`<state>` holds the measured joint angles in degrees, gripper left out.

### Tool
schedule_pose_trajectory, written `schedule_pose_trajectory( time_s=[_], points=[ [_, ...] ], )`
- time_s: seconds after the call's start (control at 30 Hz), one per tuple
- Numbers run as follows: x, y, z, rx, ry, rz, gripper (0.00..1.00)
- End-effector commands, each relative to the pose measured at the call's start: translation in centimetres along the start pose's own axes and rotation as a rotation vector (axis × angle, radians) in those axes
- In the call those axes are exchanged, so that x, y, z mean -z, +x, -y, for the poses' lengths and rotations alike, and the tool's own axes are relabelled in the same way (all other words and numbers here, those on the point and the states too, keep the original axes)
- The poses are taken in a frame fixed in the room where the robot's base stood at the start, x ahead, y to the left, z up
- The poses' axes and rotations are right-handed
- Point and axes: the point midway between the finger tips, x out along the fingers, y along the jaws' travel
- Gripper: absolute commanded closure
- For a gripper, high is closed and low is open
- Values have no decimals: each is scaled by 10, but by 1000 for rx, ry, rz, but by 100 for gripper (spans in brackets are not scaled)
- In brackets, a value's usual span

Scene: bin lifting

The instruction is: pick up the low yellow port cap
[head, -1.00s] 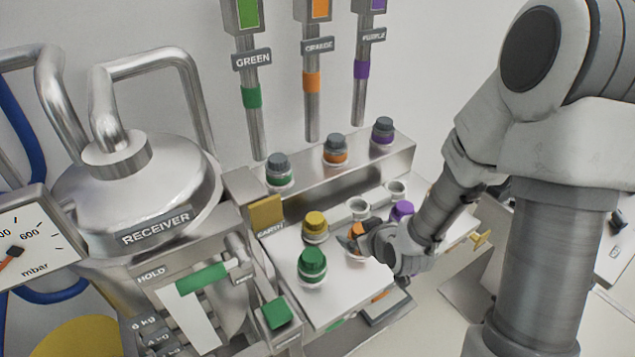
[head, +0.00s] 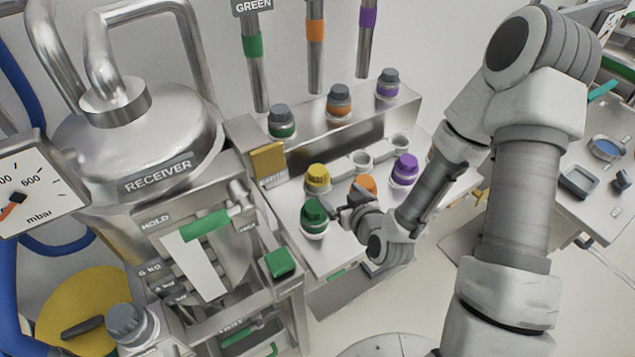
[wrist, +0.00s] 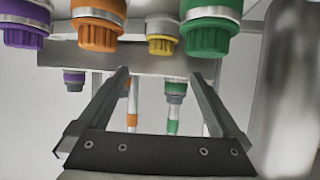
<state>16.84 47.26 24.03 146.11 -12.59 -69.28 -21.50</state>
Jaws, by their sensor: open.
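The low yellow port cap (head: 317,173) sits on a port in the steel bench's lower row, behind the green cap (head: 314,211) and left of the orange cap (head: 366,186). In the wrist view the yellow cap (wrist: 161,46) hangs upside down between the orange cap (wrist: 98,35) and the green cap (wrist: 206,38). My gripper (head: 336,203) is open and empty, close to the green and orange caps and in front of the yellow one. In the wrist view its fingertips (wrist: 158,75) point towards the yellow cap, with a gap left.
A purple cap (head: 405,167) and an uncapped port (head: 362,158) stand at the right and behind. Grey-topped ports line the raised ledge (head: 333,128).

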Motion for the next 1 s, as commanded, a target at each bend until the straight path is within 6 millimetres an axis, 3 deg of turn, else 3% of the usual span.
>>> schedule_pose_trajectory(
  time_s=[0.67,1.0],
  points=[
    [-4,36,0,-2,-2,-2,0],
    [0,94,1,1,2,2,0]
  ],
)
